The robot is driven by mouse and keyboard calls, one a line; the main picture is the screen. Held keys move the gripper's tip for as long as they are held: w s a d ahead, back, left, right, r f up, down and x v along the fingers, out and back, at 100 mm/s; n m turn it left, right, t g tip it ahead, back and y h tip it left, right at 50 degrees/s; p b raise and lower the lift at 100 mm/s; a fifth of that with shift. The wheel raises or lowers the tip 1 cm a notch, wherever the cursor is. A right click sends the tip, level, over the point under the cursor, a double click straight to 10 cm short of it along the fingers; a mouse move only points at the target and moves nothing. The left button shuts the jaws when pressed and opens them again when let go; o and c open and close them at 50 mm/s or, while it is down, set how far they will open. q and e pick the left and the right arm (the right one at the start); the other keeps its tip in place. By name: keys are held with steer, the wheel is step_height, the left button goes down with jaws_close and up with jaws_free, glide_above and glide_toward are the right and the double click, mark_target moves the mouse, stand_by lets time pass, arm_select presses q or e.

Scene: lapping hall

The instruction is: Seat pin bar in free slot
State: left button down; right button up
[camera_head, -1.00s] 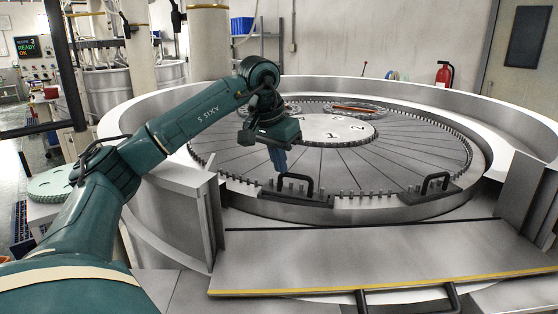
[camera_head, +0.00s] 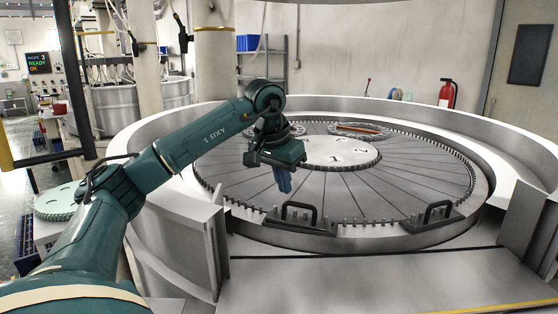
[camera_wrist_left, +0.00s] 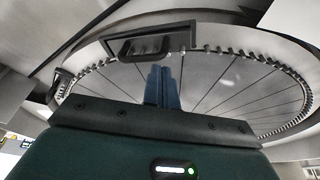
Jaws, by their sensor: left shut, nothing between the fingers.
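My left gripper (camera_head: 284,182) has its blue fingers shut and empty, pointing down just above and behind the left pin bar. The left pin bar (camera_head: 320,226), a dark plate with a black loop handle, lies on the near rim of the round lapping machine. In the left wrist view the same kind of bar (camera_wrist_left: 185,36) shows beyond the blue fingertips (camera_wrist_left: 162,70), with a gap between. A second handled bar (camera_head: 410,222) lies farther right on the rim. Upright pins show on the rim between the bars. I cannot tell a free slot. My right gripper is not in view.
The lapping plate (camera_head: 420,175) with its numbered centre disc (camera_head: 340,150) lies behind the bars. A wide grey ledge (camera_head: 370,280) is clear in front. A raised wall (camera_head: 200,235) stands at left, another at right. A green toothed disc (camera_head: 55,205) lies far left.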

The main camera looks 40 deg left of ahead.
arm_select(q)
steer(key=v, duration=1.3)
steer(key=shift+p, duration=0.3)
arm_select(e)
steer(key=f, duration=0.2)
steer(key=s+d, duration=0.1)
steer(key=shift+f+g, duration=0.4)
